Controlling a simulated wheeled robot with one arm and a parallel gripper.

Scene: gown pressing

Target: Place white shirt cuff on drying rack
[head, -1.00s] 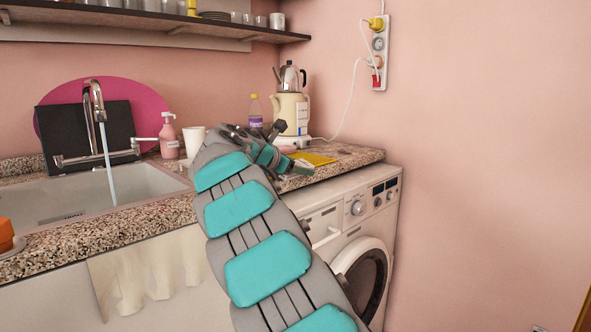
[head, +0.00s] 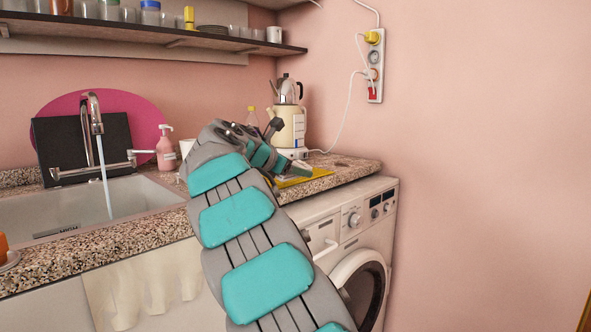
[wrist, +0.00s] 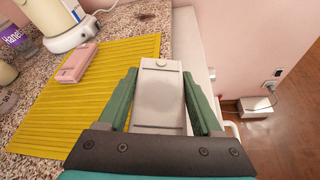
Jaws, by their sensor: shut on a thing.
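My gripper (wrist: 160,76) has its green fingers on either side of a flat, pale white piece with a round button at its far end, the white shirt cuff (wrist: 160,98), and is shut on it. The cuff is over the right side of a ridged yellow mat (wrist: 105,125) on the counter; I cannot tell whether they touch. No wire rack shows; the ridged mat may be the drying rack. In the head view my gripper (head: 298,172) is by the mat (head: 318,176), and the cuff cannot be made out.
A small pink block (wrist: 77,63) lies on the mat. A cream kettle (head: 287,128) stands behind it, with a purple-labelled bottle (wrist: 18,38) to its left in the wrist view.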

